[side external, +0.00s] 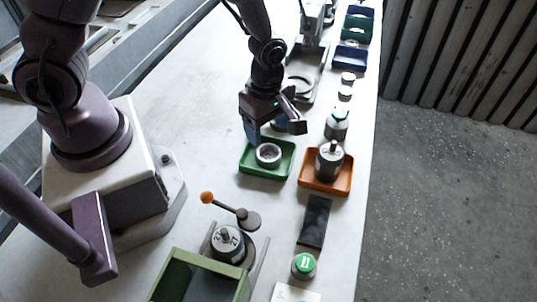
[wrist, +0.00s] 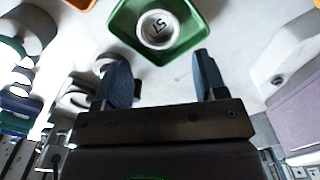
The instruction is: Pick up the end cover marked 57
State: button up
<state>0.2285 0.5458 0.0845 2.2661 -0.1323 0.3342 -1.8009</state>
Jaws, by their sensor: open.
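The end cover marked 57 (wrist: 157,28) is a round, pale grey part lying in a green tray (wrist: 189,44), its number upside down in the wrist view. In the side external view the cover (side external: 268,154) sits near the middle of the green tray (side external: 247,165). My gripper (side external: 272,129) is above and just behind the tray, apart from the cover. In the wrist view my gripper (wrist: 162,80) is open, its two blue fingers spread with nothing between them. The cover lies ahead of the fingertips.
An orange tray (side external: 313,183) with a dark cylinder (side external: 329,162) stands right of the green tray. A lever with an orange knob (side external: 207,198) and a motor-like part marked 27 (side external: 227,243) are in front. Bottles, blue trays and a metal fixture stand behind.

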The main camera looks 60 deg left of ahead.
aim_at(269, 157)
notch_tip(269, 157, down, 8)
jog(key=shift+w+f, duration=0.1)
jog(key=shift+f, duration=0.05)
dwell(0.4)
jog(key=c, duration=0.6)
